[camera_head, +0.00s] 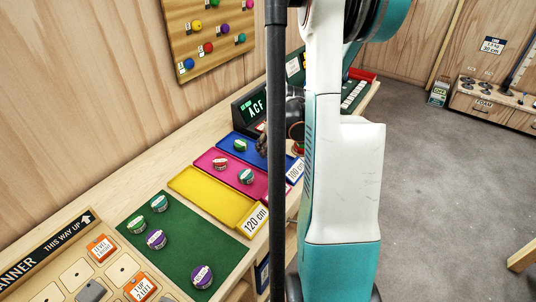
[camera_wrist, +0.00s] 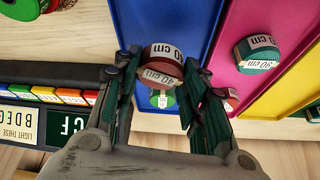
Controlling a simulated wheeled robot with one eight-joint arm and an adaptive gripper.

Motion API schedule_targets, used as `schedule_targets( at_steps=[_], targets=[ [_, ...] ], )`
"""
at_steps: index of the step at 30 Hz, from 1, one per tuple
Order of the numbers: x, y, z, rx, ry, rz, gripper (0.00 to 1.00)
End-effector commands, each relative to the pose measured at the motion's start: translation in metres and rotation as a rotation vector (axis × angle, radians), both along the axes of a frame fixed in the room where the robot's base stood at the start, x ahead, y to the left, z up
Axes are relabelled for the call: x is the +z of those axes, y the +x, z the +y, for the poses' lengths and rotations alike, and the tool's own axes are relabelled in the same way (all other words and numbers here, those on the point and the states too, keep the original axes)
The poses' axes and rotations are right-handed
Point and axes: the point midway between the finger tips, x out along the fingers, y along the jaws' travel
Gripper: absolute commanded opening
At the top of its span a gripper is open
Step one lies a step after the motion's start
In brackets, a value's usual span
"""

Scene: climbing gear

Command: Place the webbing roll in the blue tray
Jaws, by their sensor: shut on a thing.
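My gripper (camera_wrist: 160,66) is shut on a dark red webbing roll (camera_wrist: 165,53) with white labels, held between the fingertips in the wrist view. The held roll is over the blue tray (camera_wrist: 166,22); whether it touches the tray floor I cannot tell. A green roll (camera_wrist: 163,98) lies in the blue tray, seen between my fingers. In the head view the blue tray (camera_head: 259,157) is at the back of the tray row, with the green roll (camera_head: 240,145) at its left. My arm hides much of the gripper and the held roll there.
The pink tray (camera_head: 206,157) beside the blue one holds a red roll (camera_head: 220,164) and a teal roll (camera_head: 246,176). Several rolls lie on the green mat (camera_head: 185,236). A dark display box (camera_head: 250,104) stands behind the blue tray.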

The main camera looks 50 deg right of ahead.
Motion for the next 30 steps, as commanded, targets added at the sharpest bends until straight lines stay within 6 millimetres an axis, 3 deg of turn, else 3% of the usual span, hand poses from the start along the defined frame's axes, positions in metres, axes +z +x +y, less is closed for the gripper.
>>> schedule_targets(
  at_steps=[6, 18, 19, 21, 30],
  targets=[
    [-0.032, 0.0, 0.0, 0.0, 0.0, 0.0, 0.15],
    [-0.036, 0.0, 0.0, 0.0, 0.0, 0.0, 0.15],
    [-0.035, 0.0, 0.0, 0.0, 0.0, 0.0, 0.46],
    [-0.035, 0.0, 0.0, 0.0, 0.0, 0.0, 0.59],
    [-0.035, 0.0, 0.0, 0.0, 0.0, 0.0, 0.59]
  ],
)
